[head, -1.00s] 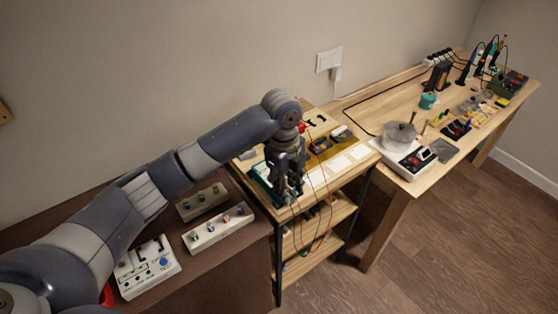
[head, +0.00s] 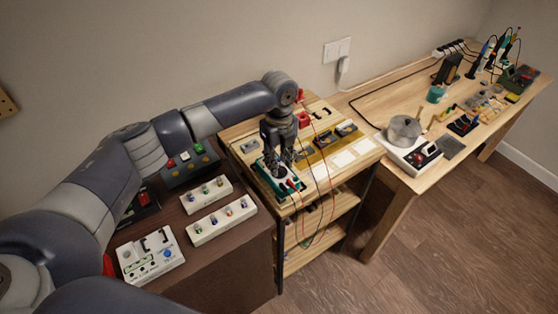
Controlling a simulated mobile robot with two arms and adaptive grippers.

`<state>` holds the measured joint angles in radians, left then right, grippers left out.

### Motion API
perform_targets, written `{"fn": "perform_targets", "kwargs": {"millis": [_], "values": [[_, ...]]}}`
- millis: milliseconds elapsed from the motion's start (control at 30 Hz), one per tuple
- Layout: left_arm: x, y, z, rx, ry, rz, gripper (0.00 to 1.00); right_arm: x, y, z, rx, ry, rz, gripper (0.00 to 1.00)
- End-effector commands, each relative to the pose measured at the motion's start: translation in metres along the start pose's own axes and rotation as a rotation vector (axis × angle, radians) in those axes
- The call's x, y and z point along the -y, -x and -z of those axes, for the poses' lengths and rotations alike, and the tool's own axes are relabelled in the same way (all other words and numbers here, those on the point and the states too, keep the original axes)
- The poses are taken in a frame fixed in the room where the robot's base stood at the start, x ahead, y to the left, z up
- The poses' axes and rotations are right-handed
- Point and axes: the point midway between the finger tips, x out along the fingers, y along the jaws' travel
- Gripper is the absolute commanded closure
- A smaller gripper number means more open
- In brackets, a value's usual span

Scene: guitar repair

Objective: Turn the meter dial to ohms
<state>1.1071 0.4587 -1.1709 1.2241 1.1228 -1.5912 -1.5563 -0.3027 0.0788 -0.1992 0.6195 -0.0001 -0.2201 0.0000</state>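The meter (head: 296,198) is a teal-edged device lying on the wooden shelf cart, with red and dark leads plugged into its near end. My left gripper (head: 279,168) points straight down over the meter's middle, its fingers at or just above the face. The dial is hidden under the fingers, so its setting cannot be read. I cannot tell whether the fingers touch the dial or how far apart they are. My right gripper is not in view.
The cart top (head: 318,178) also holds yellow trays (head: 325,141) and white cards (head: 343,159). Leads hang over its front edge. White boxes with knobs (head: 221,219) stand on the dark cabinet at left. A workbench (head: 371,104) with a pot and tools extends right.

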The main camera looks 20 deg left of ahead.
Motion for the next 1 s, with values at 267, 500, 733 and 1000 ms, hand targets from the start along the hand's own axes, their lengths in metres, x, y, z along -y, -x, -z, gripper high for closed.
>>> {"fn": "perform_targets", "kwargs": {"millis": [267,500,733,1000], "values": [[0.0,-0.015,0.0,0.001,0.0,0.001,0.7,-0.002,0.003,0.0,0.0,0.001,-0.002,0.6],[0.0,-0.015,0.0,0.001,-0.001,0.001,0.81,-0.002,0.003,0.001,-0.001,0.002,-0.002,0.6],[0.0,-0.015,0.0,0.001,0.0,0.001,1.0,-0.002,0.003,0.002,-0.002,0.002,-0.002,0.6],[0.0,-0.013,0.0,0.001,0.031,0.001,1.0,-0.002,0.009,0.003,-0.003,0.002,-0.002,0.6]]}}
